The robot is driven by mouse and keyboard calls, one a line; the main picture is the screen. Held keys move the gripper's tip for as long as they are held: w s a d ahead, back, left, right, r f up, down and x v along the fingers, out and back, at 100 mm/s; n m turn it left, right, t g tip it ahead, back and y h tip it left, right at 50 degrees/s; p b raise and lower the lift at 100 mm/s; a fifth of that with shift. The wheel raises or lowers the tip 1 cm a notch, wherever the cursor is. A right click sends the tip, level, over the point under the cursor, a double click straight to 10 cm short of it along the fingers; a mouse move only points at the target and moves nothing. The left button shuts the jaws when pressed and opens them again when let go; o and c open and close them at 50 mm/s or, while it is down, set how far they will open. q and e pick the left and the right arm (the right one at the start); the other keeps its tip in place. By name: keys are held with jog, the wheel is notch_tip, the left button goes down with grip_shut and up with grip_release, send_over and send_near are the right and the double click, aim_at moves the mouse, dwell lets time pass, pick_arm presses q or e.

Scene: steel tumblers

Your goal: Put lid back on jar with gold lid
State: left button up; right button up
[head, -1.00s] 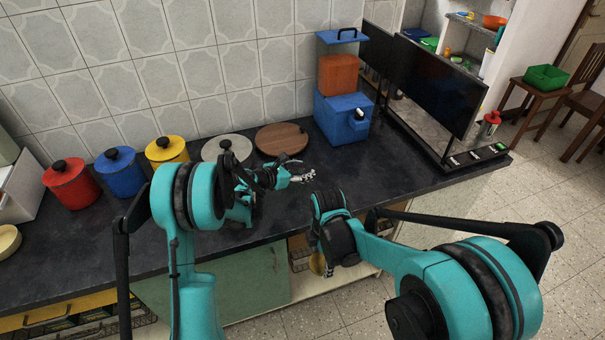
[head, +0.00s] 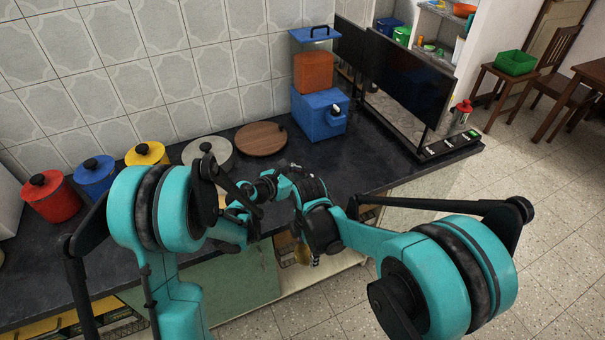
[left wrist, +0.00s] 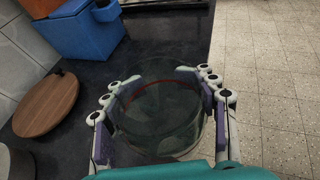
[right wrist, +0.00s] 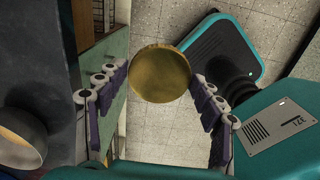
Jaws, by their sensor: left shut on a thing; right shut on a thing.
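My left gripper (left wrist: 163,82) is shut on a clear glass jar (left wrist: 160,122), its fingers on both sides of it. The jar shows a thin red curved line near its top. In the head view I cannot make out the jar. My right gripper (right wrist: 155,80) is shut on the round gold lid (right wrist: 160,74), one finger on each side. In the head view the lid (head: 302,253) hangs below the right wrist, beyond the counter's front edge. Lid and jar are apart.
Red (head: 50,197), blue (head: 94,177) and yellow (head: 147,154) canisters stand along the wall. A grey-lidded pot (head: 208,152), a wooden disc (head: 261,139) and a blue box (head: 320,115) stand further right. A dark screen (head: 408,88) stands on the right end.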

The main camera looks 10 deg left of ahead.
pick_arm(q)
jog(key=o, duration=0.4)
grip_shut()
jog(key=shift+n+t+y, duration=0.4)
jog(key=shift+n+y, duration=0.3)
jog(key=v, duration=0.4)
jog(key=w+r+v, duration=0.1)
jog(key=v, duration=0.2)
jog(key=shift+s+a, duration=0.15)
jog(key=shift+a, duration=0.3)
jog(key=s+a+r+n+y, duration=0.1)
jog(key=s+a+r, duration=0.1)
jog(key=s, duration=0.4)
jog(key=shift+s+a+r+n+t+y, duration=0.2)
jog(key=shift+a+n+t+y, duration=0.2)
jog(key=shift+a, duration=0.3)
pick_arm(e)
jog(key=w+d+m, duration=0.1)
jog(key=d+m, duration=2.3)
jog(key=shift+w, duration=0.3)
pick_arm(q)
jog(key=w+d+f+m+g+h, duration=0.1)
jog(key=d+f+m+g+h, duration=0.3)
jog(key=d, duration=0.4)
jog(key=w+d+f+m+g+h, duration=0.1)
jog(key=d+f+m+g+h, duration=0.4)
jog(key=d+m, duration=0.3)
jog(key=shift+d+m+g, duration=0.2)
jog(key=shift+m+g, duration=0.1)
jog(key=shift+g, duration=0.4)
